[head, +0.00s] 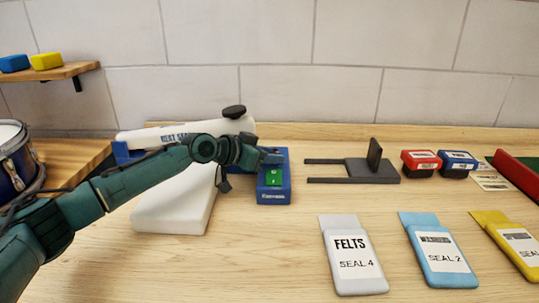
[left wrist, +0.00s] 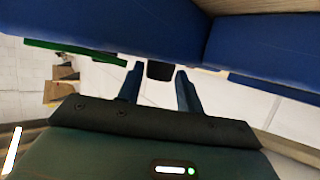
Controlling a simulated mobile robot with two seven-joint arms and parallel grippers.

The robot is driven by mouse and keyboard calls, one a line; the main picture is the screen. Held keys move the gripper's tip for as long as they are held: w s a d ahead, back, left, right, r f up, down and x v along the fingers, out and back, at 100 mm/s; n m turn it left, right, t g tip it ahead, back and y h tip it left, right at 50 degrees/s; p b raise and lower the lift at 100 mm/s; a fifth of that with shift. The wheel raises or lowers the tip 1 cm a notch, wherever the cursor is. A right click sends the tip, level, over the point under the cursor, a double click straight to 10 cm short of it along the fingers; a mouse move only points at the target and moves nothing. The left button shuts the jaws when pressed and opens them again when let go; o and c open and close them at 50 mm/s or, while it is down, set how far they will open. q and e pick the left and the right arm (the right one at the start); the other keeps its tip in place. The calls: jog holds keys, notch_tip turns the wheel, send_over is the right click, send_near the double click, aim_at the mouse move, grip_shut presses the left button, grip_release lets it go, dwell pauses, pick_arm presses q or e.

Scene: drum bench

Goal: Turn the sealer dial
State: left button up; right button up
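The heat sealer has a white base (head: 172,213), a white top arm (head: 165,132) with a black knob (head: 234,111), and a blue control box (head: 275,196) with a green display (head: 275,177). My left gripper (head: 272,158) is at the top of the blue box, above the display, and covers that part. In the left wrist view its two fingers (left wrist: 159,88) stand apart, with a small dark piece (left wrist: 160,70) between them, perhaps the dial. A gap shows on each side of it. My right gripper is not in view.
A dark grey bracket (head: 372,171), red (head: 420,161) and blue (head: 457,163) labelled boxes stand right of the sealer. White (head: 353,257), blue (head: 440,252) and yellow (head: 511,241) pouches lie in front. Bare bench lies between the sealer and the pouches. A drum (head: 15,165) is at left.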

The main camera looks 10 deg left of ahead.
pick_arm(q)
jog(key=shift+o, duration=1.4)
jog(key=shift+r, duration=0.15)
notch_tip(320, 180, up, 10)
jog(key=shift+p, duration=0.3)
